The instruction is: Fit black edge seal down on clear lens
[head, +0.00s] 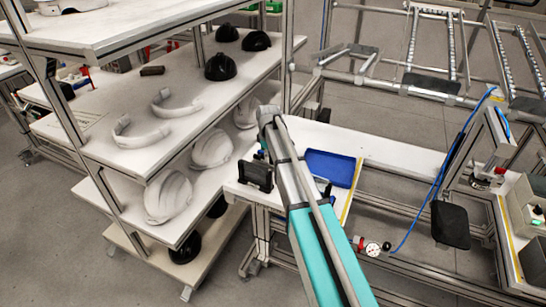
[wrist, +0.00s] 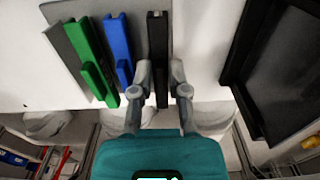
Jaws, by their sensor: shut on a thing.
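In the wrist view my gripper (wrist: 161,72) is shut on a narrow black bar, which looks like the black edge seal (wrist: 158,35). One finger lies along each of its long sides. The bar points away from the wrist over a white surface. A blue bar (wrist: 117,45) and a green bar (wrist: 92,60) lie to its left on a grey plate (wrist: 70,45). I cannot make out the clear lens in either view. In the head view my arm hides the gripper and the bar.
A black-framed tray (wrist: 285,70) is close on the right in the wrist view. In the head view a blue tray (head: 330,167) and a black holder (head: 256,175) sit on the white bench (head: 395,152). Shelves of white helmet shells (head: 212,150) stand left.

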